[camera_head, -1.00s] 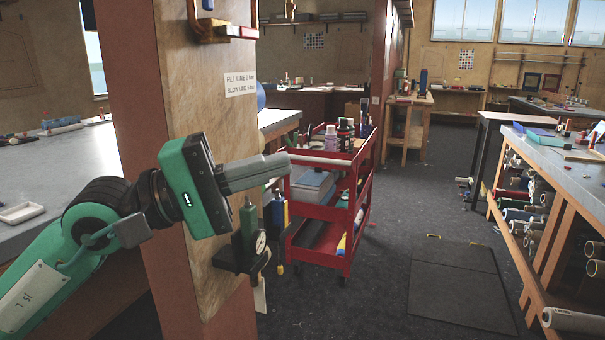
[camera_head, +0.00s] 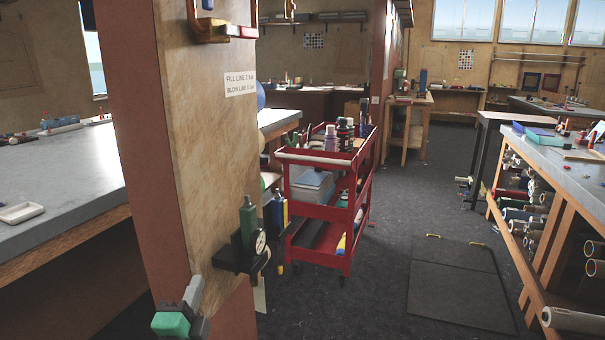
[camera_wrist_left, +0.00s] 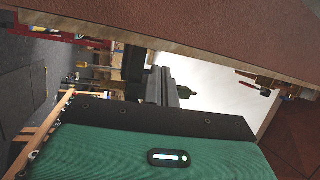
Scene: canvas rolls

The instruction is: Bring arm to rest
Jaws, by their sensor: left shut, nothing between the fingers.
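My left gripper (camera_head: 194,292) shows at the bottom edge of the head view, low in front of the wooden pillar. Only a small green and grey part of it is in the picture; the rest of the arm is out of view. In the left wrist view its grey fingers (camera_wrist_left: 162,88) lie together beyond the black plate and green housing, shut with nothing between them. My right gripper is not in view.
The pillar (camera_head: 200,130) with its gauge bracket (camera_head: 247,240) stands close to the left gripper. A red cart (camera_head: 325,210) stands behind it. A grey-topped bench (camera_head: 60,190) is at left. A dark floor hatch (camera_head: 460,285) and open floor lie to the right.

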